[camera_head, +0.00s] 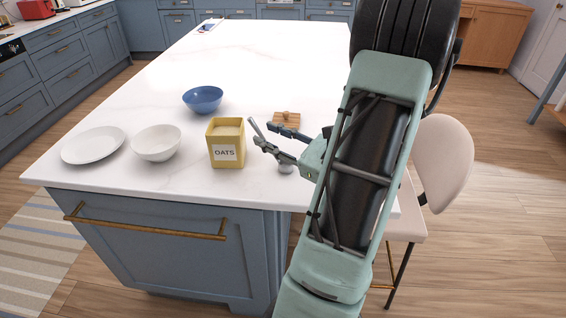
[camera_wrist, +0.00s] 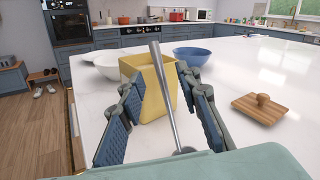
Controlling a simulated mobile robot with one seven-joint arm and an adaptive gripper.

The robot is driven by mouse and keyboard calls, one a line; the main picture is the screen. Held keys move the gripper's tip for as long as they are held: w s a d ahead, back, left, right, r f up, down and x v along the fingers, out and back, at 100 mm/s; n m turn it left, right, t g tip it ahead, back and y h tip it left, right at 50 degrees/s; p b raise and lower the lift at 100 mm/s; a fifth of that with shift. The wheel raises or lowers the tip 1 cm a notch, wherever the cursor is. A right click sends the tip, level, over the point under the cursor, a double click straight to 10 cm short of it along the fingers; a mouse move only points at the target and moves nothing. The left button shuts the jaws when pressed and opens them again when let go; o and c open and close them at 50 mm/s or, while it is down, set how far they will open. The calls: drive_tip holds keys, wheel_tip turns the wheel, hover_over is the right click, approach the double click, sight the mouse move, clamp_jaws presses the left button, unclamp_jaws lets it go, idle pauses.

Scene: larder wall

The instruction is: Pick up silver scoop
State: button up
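The silver scoop shows in the wrist view (camera_wrist: 163,85) as a long grey handle slanting up between my fingers, its rounded end low and close to my palm. In the head view its handle (camera_head: 256,129) rises past my fingertips, and its round end shows just below my gripper. My gripper (camera_head: 264,134) is open above the counter's near right part. In the wrist view its two blue-padded fingers (camera_wrist: 157,80) stand apart on either side of the handle, with visible gaps. I cannot tell what props the scoop up.
The yellow oats box (camera_head: 226,152) stands just left of my gripper. A wooden board with a knob (camera_head: 286,119) lies behind it. A blue bowl (camera_head: 203,99), a white bowl (camera_head: 157,143) and a white plate (camera_head: 94,145) are farther left. The white counter's (camera_head: 270,60) far part is mostly clear.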

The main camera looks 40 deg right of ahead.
sight(260, 132)
drive_tip(key=w, duration=0.4)
drive_tip(key=shift+a, duration=0.3)
clamp_jaws()
